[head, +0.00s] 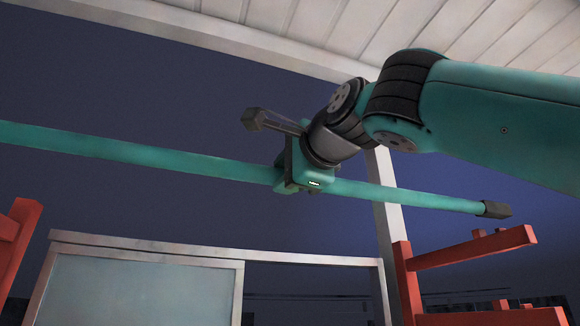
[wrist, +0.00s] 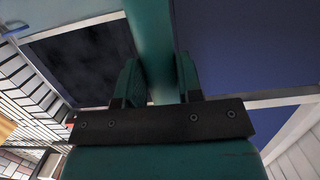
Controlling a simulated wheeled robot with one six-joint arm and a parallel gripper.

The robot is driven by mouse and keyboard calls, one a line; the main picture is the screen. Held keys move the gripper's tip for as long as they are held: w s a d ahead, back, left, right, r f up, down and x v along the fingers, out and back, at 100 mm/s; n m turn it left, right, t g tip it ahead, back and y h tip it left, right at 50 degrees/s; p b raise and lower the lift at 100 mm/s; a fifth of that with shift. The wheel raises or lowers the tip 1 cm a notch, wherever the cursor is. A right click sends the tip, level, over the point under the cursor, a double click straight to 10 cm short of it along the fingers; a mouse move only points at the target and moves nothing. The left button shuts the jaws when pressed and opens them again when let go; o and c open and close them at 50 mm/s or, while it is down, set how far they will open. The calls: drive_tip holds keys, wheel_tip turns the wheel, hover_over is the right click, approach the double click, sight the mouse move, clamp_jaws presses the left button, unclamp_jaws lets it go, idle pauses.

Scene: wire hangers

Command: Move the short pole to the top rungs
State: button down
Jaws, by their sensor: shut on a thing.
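A long teal pole (head: 420,197) with a dark end cap at its right end runs across the head view. Its left end is outside the picture. My gripper (head: 300,178) is shut around the pole, which also shows between the fingers in the wrist view (wrist: 152,40). The pole is held up in the air, tilted slightly down to the right. Red rungs (head: 470,248) stick out from a red post at the right, below the pole's capped end. Another red rack part (head: 15,240) stands at the far left, below the pole. I cannot tell how far away the racks are.
A white-framed panel with a pale pane (head: 140,290) stands behind, below the pole. A white upright post (head: 392,225) and a slatted white ceiling (head: 480,30) lie behind my arm. The space around the pole looks free.

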drive_tip(key=shift+w+a, duration=0.1)
drive_tip(key=shift+w, duration=0.5)
drive_tip(key=shift+s+f+b, duration=0.1)
drive_tip(key=shift+f+b, duration=1.85)
drive_tip(key=shift+f, duration=0.05)
drive_tip(key=c, duration=0.7)
unclamp_jaws()
drive_tip(key=shift+f, duration=0.1)
drive_tip(key=shift+s, duration=0.1)
drive_tip(key=b+v, duration=0.2)
drive_tip(key=v, duration=0.7)
drive_tip(key=shift+s, duration=0.3)
